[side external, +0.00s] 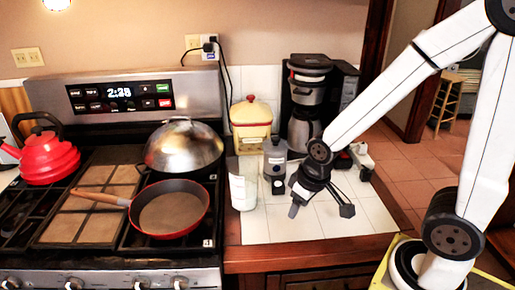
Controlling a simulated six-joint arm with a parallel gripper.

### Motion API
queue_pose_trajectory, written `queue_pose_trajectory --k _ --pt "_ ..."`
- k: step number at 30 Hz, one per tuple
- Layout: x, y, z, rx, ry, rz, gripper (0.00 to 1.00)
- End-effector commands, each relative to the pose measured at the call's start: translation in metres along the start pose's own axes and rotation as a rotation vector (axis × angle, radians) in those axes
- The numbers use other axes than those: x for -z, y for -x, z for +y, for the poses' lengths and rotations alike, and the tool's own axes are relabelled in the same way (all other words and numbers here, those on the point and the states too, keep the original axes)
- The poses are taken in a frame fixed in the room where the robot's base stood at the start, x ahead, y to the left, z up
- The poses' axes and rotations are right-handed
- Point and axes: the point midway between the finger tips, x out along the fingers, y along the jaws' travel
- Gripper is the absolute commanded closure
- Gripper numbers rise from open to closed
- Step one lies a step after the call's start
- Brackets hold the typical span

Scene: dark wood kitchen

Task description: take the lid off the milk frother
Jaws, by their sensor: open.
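The milk frother appears to be the small grey and black cylinder (275,158) standing upright on the white tiled counter in the side external view. Its darker top (274,145) looks like the lid, sitting on the body; the seam between them is too small to make out. My gripper (320,211) is open and points down over the tiles, to the right of the frother and nearer the camera. Its two fingers are spread wide with nothing between them. It looks apart from the frother.
A yellow canister (251,126) and a coffee maker (306,100) stand behind. A white cup-like container (242,188) stands left of the frother. The stove at left holds a red pan (169,210). The front tiles (280,225) are clear.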

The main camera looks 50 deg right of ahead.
Motion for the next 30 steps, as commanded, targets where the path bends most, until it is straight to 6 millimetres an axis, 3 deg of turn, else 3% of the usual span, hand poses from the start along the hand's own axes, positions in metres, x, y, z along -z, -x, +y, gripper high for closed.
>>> queue_pose_trajectory --k 1,3,4,17,23,30 --pt "0.000 0.000 0.000 0.000 0.000 0.000 0.41" --pt "0.000 0.000 0.000 0.000 0.000 0.000 0.19" --pt "0.000 0.000 0.000 0.000 0.000 0.000 0.13" --pt "0.007 0.001 0.002 -0.002 -0.033 -0.002 0.13" --pt "0.034 0.002 0.012 -0.010 -0.190 -0.019 0.13" --pt "0.089 0.005 0.038 -0.033 -0.532 -0.052 0.13"
